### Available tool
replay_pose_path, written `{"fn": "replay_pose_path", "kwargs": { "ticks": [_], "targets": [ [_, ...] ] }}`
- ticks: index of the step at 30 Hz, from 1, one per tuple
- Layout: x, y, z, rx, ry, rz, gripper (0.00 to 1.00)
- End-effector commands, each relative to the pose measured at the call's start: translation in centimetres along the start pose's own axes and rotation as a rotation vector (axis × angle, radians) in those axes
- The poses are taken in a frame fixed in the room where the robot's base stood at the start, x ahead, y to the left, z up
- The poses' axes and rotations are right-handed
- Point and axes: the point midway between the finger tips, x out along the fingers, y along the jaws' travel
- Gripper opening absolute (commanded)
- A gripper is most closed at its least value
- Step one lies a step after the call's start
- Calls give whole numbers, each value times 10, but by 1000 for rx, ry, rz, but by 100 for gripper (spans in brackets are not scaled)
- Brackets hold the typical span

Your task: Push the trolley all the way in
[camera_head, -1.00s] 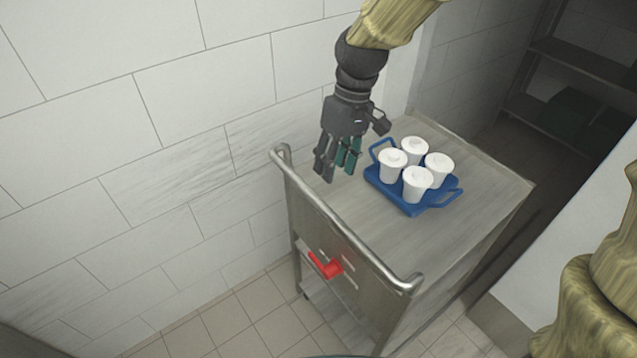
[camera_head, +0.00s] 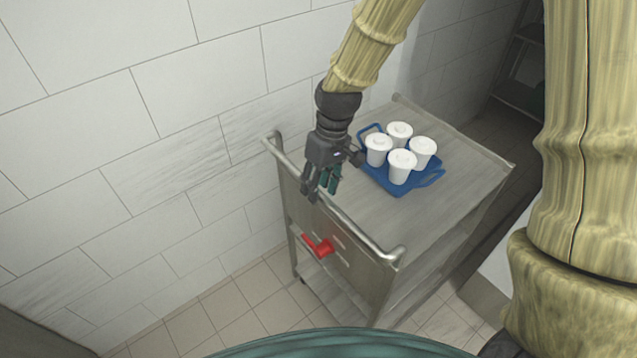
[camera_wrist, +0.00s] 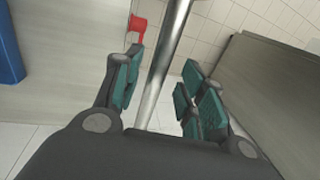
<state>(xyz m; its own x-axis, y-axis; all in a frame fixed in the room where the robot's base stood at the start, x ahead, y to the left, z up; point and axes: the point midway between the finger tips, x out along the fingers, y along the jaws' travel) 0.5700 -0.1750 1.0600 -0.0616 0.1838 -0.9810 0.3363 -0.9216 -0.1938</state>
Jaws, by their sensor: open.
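The grey metal trolley (camera_head: 440,222) stands beside the tiled wall, with a tubular handle (camera_head: 352,232) along its near upper edge. My gripper (camera_head: 320,195) is open at the handle, left of its middle. In the wrist view the handle (camera_wrist: 163,70) passes between the open fingers (camera_wrist: 160,95); I cannot tell whether they touch it. A red lever (camera_head: 319,246) sits on the trolley's near end panel, and it also shows in the wrist view (camera_wrist: 137,25). A blue tray (camera_head: 408,188) with several white lidded cups (camera_head: 402,168) rests on the trolley top.
The white tiled wall (camera_head: 100,130) runs close along the trolley's left side. Dark shelving (camera_head: 520,65) stands at the back right. Tiled floor (camera_head: 235,315) is clear in front of the trolley.

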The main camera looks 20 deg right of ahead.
Motion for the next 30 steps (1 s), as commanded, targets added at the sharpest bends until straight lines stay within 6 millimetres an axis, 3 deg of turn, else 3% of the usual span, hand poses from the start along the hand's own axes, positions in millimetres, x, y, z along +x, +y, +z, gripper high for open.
{"fn": "replay_pose_path", "kwargs": {
  "ticks": [13, 20, 30],
  "targets": [
    [8, 2, -5, 1, -3, -1, 41],
    [8, 2, -5, 1, -3, -1, 1],
    [8, 3, -7, -3, -2, -1, 0]
  ]
}}
